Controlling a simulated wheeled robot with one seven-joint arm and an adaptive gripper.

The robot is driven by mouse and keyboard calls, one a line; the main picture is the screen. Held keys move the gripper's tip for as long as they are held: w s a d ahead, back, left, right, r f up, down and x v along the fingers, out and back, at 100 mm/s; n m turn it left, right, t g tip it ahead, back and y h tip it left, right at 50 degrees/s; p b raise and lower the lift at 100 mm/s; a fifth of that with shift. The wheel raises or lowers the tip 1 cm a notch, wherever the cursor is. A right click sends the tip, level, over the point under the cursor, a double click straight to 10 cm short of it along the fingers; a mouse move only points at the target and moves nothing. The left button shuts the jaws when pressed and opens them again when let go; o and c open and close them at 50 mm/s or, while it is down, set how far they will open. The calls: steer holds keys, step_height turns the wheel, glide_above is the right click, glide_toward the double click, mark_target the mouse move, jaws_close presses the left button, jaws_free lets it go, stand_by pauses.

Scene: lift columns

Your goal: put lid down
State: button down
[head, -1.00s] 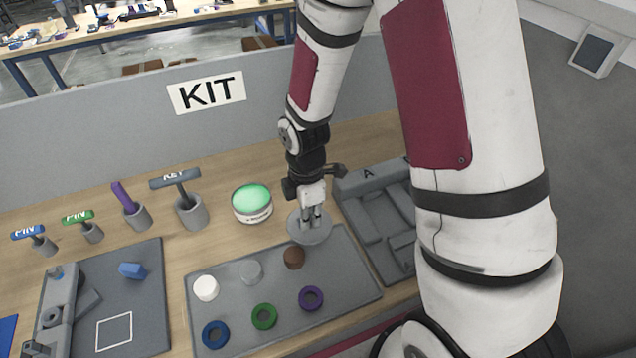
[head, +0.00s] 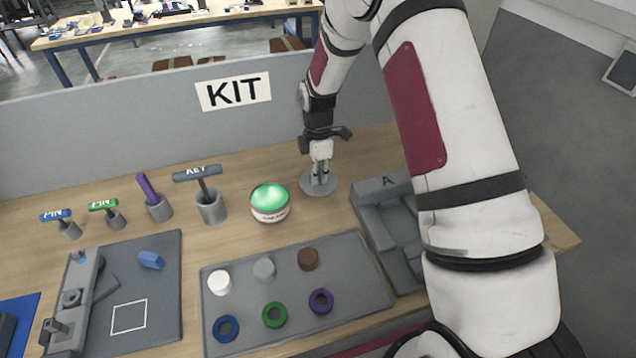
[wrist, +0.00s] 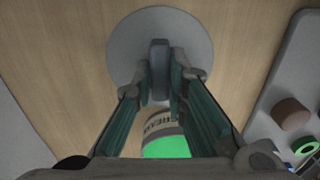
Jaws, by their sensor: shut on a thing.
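The lid (head: 319,186) is a flat grey disc at the back of the wooden table, just right of the grease tin. My gripper (head: 320,180) is over it. In the wrist view my gripper (wrist: 161,85) has its two fingers closed on the upright grey handle at the middle of the lid (wrist: 190,40). The lid is flat and at or very near the table top; I cannot tell whether it touches. The tin (head: 270,206) stands open, showing bright green content, and also appears between the fingers in the wrist view (wrist: 165,146).
A grey tray (head: 380,297) with several round pieces lies in front. A grey block marked A (head: 372,197) stands to the right. The KIT wall (head: 150,133) rises behind. Bare wood surrounds the lid.

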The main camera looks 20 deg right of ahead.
steer(key=shift+s+f+p, duration=0.15)
steer(key=shift+f+p, duration=0.15)
steer(key=shift+f, duration=1.4)
steer(key=shift+f, duration=0.2)
steer(key=c, duration=1.6)
jaws_free()
